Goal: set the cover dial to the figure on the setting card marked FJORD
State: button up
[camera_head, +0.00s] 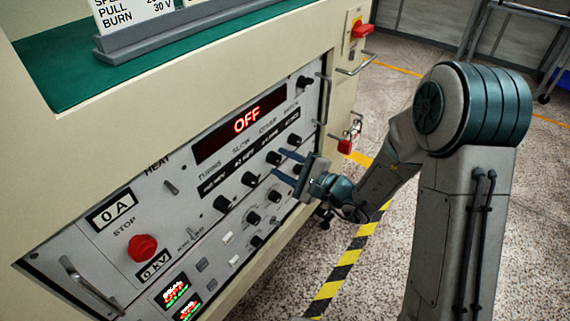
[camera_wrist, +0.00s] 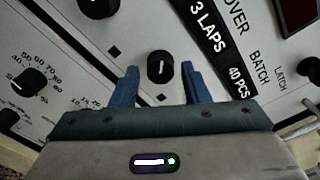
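The cover dial, a black knob with a white mark, sits on the panel in the head view (camera_head: 273,158) and in the wrist view (camera_wrist: 160,67). The plate above it reads 3 LAPS (camera_wrist: 208,28). My gripper (camera_head: 277,162) is at the panel, its two blue fingers open on either side of this knob. In the wrist view my gripper (camera_wrist: 160,82) shows a gap between each finger and the knob. White setting cards (camera_head: 133,10) stand at the top left, cut off by the frame. PULL and BURN 30 V are readable; no FJORD heading is in view.
The turning knob (camera_head: 222,203), slow knob (camera_head: 249,179) and batch knob (camera_head: 294,139) share the row. A red OFF display (camera_head: 247,120) is above. Smaller knobs (camera_head: 253,218) lie below. A red stop button (camera_head: 142,248) is at lower left. Free floor lies right of the machine.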

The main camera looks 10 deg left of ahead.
jog(key=shift+o, duration=0.2)
jog(key=p+v, duration=0.3)
jog(key=v, duration=1.1)
jog(key=shift+a, duration=0.1)
